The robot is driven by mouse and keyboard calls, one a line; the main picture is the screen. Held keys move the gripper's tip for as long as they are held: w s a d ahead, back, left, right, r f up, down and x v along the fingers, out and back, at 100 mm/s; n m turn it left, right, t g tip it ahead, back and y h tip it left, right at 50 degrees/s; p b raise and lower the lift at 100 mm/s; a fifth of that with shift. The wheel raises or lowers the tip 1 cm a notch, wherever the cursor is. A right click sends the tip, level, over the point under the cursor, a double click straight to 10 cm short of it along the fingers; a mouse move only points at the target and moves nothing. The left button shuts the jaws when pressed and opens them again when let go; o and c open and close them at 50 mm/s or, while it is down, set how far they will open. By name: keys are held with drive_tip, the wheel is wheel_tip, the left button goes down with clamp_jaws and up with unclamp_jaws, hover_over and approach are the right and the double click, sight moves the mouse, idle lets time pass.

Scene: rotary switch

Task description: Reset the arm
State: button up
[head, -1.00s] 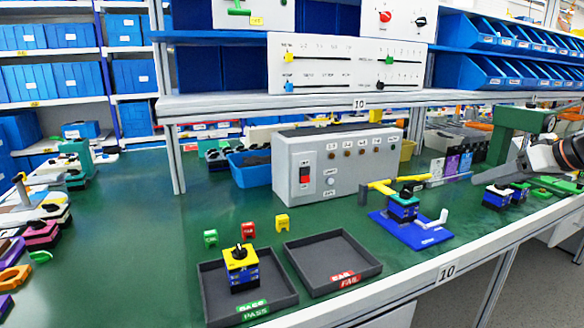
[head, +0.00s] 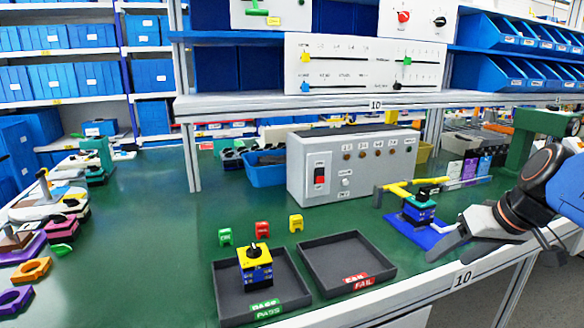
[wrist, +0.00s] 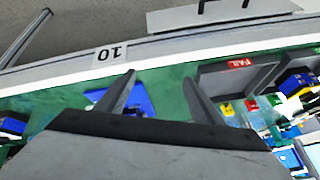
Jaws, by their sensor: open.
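My gripper (head: 440,240) is at the right of the head view, by the bench's front edge. Its two dark fingers are apart with nothing between them, as the wrist view also shows (wrist: 158,80). Behind and left of it is a blue fixture plate (head: 404,234) bearing a blue and green switch unit (head: 420,212) under a yellow clamp handle (head: 400,187). The gripper hides the plate's right part. A yellow and blue rotary switch (head: 255,270) with a black knob stands upright in the PASS tray (head: 284,285). The FAIL tray (head: 345,260) beside it is empty.
A grey test box (head: 320,180) with a red switch stands behind the trays. Green, red and yellow small tags (head: 262,229) sit behind the trays. A shelf (head: 300,105) overhangs the bench.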

drive_tip(key=s+a+f+h, duration=0.2)
drive_tip(key=s+a+f, duration=0.3)
drive_tip(key=s+f, duration=0.5)
drive_tip(key=shift+s+g, duration=0.3)
drive_tip(key=shift+s, duration=0.5)
drive_tip(key=shift+f, duration=0.1)
